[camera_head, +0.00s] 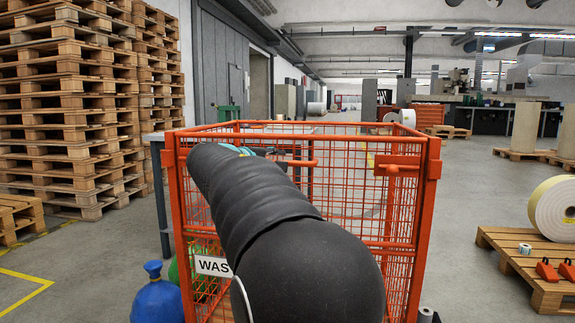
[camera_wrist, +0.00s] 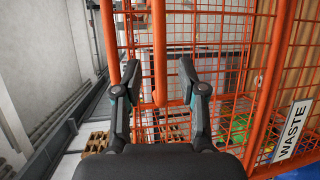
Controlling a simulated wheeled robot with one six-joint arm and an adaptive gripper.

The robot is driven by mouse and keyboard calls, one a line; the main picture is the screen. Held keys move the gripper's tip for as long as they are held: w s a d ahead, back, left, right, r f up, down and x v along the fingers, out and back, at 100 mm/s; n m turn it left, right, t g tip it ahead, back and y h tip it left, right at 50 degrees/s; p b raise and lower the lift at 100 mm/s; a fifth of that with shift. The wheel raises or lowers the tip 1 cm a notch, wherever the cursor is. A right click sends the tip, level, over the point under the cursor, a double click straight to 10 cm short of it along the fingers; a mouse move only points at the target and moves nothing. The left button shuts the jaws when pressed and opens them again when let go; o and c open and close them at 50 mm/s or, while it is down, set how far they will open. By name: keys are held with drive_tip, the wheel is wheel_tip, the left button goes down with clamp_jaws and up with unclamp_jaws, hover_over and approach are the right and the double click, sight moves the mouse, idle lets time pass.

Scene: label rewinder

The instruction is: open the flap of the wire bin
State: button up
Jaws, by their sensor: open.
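The orange wire bin (camera_head: 430,200) stands in front of me, with a white WASTE label (camera_head: 213,266) on its front, also seen sideways in the wrist view (camera_wrist: 292,131). My black arm covers much of its front in the head view. My gripper (camera_wrist: 160,74) is open at the bin, its two dark, teal-edged fingers apart. A thick orange bar (camera_wrist: 159,50) with a rounded end lies between the fingers, with gaps on both sides. The bar's end also shows in the head view (camera_head: 303,163). The flap's outline and position are hard to tell behind my arm.
An orange latch-like piece (camera_head: 396,169) sits at the bin's upper right. A pallet (camera_head: 520,262) with a large roll (camera_head: 553,208) is at right, and tall pallet stacks (camera_head: 70,100) at left. Grey floor lies between.

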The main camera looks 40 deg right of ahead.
drive_tip(key=x, duration=0.5)
drive_tip(key=shift+w+d, duration=0.1)
drive_tip(key=shift+d, duration=0.25)
clamp_jaws()
